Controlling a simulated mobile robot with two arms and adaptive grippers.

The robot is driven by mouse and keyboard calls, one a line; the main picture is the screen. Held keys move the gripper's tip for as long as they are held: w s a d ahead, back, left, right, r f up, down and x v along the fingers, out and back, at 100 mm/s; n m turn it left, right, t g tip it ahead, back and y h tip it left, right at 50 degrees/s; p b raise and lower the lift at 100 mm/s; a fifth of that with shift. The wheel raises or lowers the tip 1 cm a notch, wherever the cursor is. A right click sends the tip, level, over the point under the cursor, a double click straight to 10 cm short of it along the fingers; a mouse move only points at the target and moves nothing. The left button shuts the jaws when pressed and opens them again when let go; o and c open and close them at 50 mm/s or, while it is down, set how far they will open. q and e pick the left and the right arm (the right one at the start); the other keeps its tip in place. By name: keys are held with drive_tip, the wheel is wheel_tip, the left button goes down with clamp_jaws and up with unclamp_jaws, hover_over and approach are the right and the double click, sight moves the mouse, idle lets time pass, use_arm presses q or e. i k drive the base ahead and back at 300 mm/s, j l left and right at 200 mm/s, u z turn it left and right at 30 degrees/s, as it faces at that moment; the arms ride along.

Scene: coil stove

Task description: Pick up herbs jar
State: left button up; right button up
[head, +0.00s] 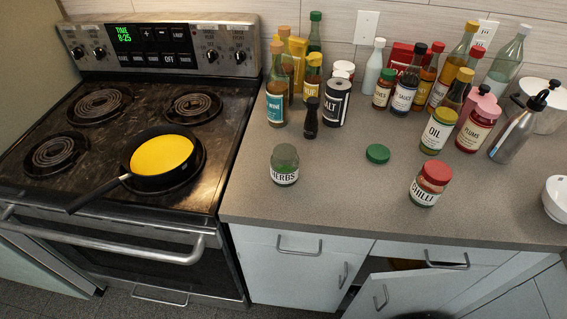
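The herbs jar (285,167) is a small glass jar with green contents and a white label reading HERBS. It stands upright on the grey counter (330,195), near the front edge and to the right of the stove. A green lid (377,153) lies apart from it on the counter, to its right. Neither of my grippers shows in the head view.
A chilli jar (430,184) with a red lid stands near the front edge at right. Several bottles and jars, including salt (336,103) and oil (437,131), stand behind. A pan (160,162) with yellow contents sits on the stove (125,125). A cabinet door (400,292) is ajar.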

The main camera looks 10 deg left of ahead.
sight(285, 163)
drive_tip(key=u, duration=1.25)
drive_tip(key=j, duration=0.5)
drive_tip(key=k+j+z, duration=0.1)
drive_tip(key=j, duration=0.35)
drive_tip(key=k+j, duration=0.15)
drive_tip(key=j, duration=0.8)
drive_tip(key=k+j+z, duration=0.1)
drive_tip(key=j, duration=0.4)
drive_tip(key=k, duration=0.05)
